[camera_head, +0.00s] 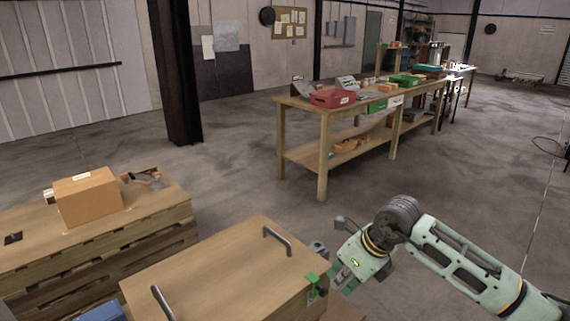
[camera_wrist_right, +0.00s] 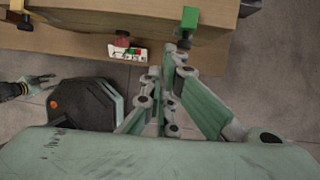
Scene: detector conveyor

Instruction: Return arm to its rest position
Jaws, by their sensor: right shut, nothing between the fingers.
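My right arm comes in from the right in the head view. Its gripper (camera_head: 334,284) is beside the right end of the wooden case, close to a green latch-like part (camera_head: 314,284). In the right wrist view the gripper's fingers (camera_wrist_right: 176,50) are closed together with nothing between them. The green part (camera_wrist_right: 188,22) shows just beyond the fingertips there; I cannot tell whether they touch. What looks like my left gripper (camera_wrist_right: 40,84) shows at the left edge of the wrist view, too small to read. It is not in the head view.
The wooden case (camera_head: 215,270) has two metal handles. A pallet-like table (camera_head: 150,200) at left carries a cardboard box (camera_head: 88,196). A long workbench (camera_head: 315,110) with bins stands behind. A small button panel (camera_wrist_right: 128,53) shows in the wrist view. Open floor (camera_head: 470,160) lies right.

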